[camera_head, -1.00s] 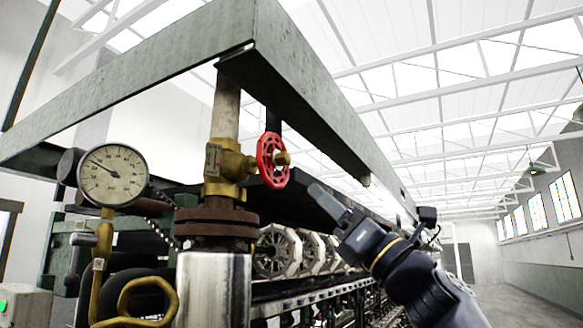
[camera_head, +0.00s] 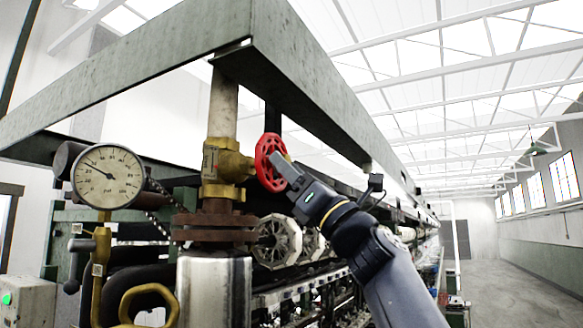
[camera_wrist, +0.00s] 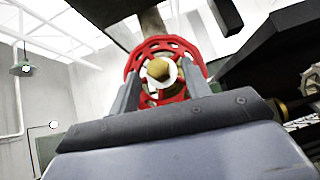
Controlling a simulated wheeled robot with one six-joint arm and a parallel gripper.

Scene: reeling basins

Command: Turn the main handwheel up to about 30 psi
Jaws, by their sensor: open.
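The red main handwheel (camera_head: 264,152) is on the brass valve (camera_head: 227,165) of the upright pipe, under the green frame corner. My gripper (camera_head: 283,168) is right at the wheel's right side and covers part of it. In the wrist view the handwheel (camera_wrist: 165,43) is straight ahead, with its brass hub (camera_wrist: 160,70) between the two open fingers. The fingers (camera_wrist: 160,76) overlap the lower rim on either side; I cannot tell whether they touch it. The round pressure gauge (camera_head: 107,176) faces me at left, its needle pointing up and left; the small numbers are hard to read.
The green overhead frame (camera_head: 310,85) runs just above the valve. Reels (camera_head: 277,241) lie below and behind. The aisle floor (camera_head: 530,255) at right is clear.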

